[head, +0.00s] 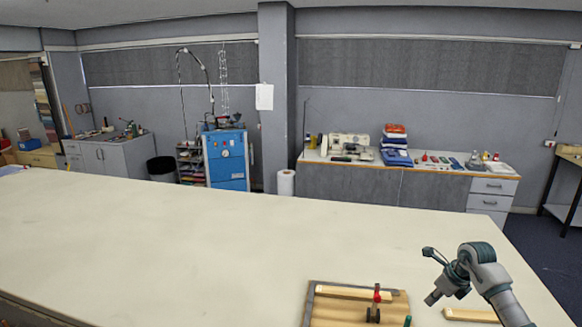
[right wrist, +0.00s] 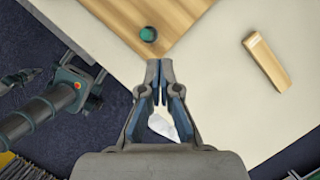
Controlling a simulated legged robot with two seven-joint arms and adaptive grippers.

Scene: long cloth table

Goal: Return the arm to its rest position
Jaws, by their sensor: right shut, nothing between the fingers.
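My right arm comes in from the lower right in the head view. Its right gripper (head: 434,297) points down and left above the table's near right part. In the right wrist view the fingers of the right gripper (right wrist: 160,68) are pressed together and empty. They appear just below the corner of a wooden board (right wrist: 130,20), but the gap in height cannot be told.
The board (head: 330,313) carries a pale strip (head: 340,292), a red-handled clamp (head: 376,297) and a green knob (right wrist: 148,34). A loose wooden block (right wrist: 266,62) lies right of it. A cluttered bench (head: 350,182) stands behind.

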